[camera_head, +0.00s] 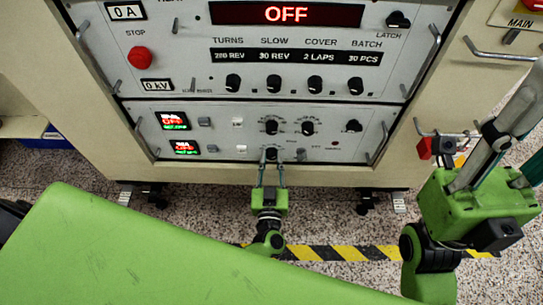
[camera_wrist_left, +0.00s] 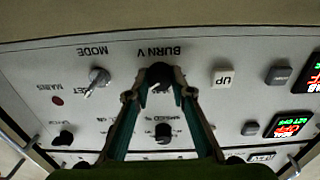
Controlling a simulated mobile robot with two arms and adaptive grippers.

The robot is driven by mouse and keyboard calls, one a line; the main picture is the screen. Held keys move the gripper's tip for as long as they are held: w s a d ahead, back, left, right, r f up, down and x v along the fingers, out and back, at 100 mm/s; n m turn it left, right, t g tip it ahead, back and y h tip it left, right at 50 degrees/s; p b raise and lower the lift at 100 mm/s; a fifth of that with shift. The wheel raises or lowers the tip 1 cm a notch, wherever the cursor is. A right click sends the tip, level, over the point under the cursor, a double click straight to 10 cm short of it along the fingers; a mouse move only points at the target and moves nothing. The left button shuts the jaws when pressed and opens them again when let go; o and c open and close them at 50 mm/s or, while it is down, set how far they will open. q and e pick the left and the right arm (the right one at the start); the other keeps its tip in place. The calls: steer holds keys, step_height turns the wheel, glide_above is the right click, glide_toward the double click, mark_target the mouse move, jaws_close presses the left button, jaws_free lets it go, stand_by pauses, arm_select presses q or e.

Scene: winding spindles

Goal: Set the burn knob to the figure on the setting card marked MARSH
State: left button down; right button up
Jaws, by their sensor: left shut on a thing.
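My left gripper (camera_head: 270,166) reaches up to the lower panel and is shut on a dark knob (camera_head: 271,153) in its bottom row. In the left wrist view, which is upside down, the fingertips (camera_wrist_left: 160,92) close around this burn knob (camera_wrist_left: 160,72), next to the label "BURN V". The knob's pointer and scale are too hidden to read. My right gripper (camera_head: 492,150) is at the right, apart from the panel; its finger opening is unclear. I see no setting card marked MARSH.
The upper panel has a red OFF display (camera_head: 287,14), several knobs and a red stop button (camera_head: 139,57). Close to the burn knob are a mode switch (camera_wrist_left: 97,80) and an UP button (camera_wrist_left: 222,77). Metal handles (camera_head: 378,145) project at the panel sides. Yellow-black tape (camera_head: 345,253) crosses the floor.

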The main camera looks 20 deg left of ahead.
arm_select(q)
steer(key=shift+n, duration=0.9)
steer(key=c, duration=1.8)
jaws_free()
steer(key=v, duration=0.7)
steer(key=shift+s+d, duration=0.1)
steer(key=shift+s, duration=0.15)
